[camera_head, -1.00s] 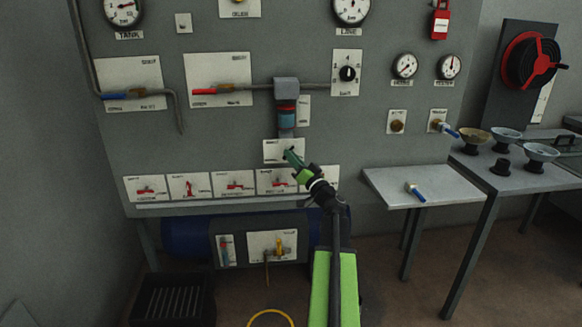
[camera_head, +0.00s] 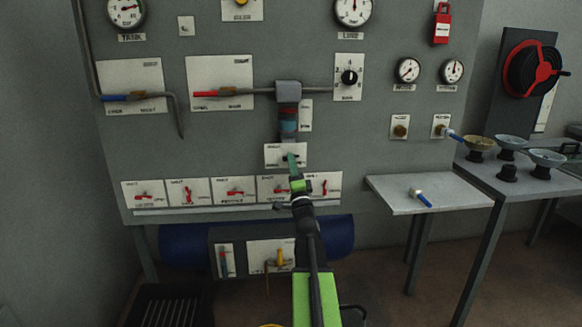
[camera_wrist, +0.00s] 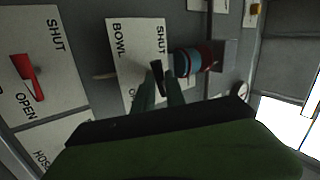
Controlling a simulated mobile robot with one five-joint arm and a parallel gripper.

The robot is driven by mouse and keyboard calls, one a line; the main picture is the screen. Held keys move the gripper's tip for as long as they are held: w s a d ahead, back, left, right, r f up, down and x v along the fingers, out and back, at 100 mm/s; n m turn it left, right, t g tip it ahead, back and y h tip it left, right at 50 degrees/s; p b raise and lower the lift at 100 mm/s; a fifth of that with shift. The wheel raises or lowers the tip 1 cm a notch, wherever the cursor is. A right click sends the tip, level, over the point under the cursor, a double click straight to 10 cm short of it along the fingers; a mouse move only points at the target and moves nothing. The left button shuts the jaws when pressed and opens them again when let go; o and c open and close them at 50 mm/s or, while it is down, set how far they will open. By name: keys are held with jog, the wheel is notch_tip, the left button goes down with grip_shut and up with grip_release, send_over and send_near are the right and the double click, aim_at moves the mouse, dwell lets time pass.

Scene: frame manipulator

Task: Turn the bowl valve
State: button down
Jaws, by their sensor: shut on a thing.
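The bowl valve's white plate (camera_head: 272,158), marked BOWL in the wrist view (camera_wrist: 121,62), is on the grey panel below the filter bowl (camera_head: 288,118). Its short dark lever (camera_wrist: 157,71) stands out from the plate in the wrist view. My green gripper (camera_head: 292,161) reaches up to the plate from below. In the wrist view, its two fingers (camera_wrist: 161,88) are shut on the lever, one on each side. The fingers hide the lever's lower part. In the head view the lever is too small to make out clearly.
A row of plates with red levers (camera_head: 234,192) runs along the panel's bottom, close to my arm. One red lever (camera_wrist: 28,76) is at the left in the wrist view. A grey shelf (camera_head: 450,190) holding a blue-handled part (camera_head: 421,197) is to the right.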

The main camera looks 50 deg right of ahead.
jog(key=shift+m+h, duration=0.4)
jog(key=shift+m, duration=0.1)
jog(key=c, duration=1.4)
grip_release()
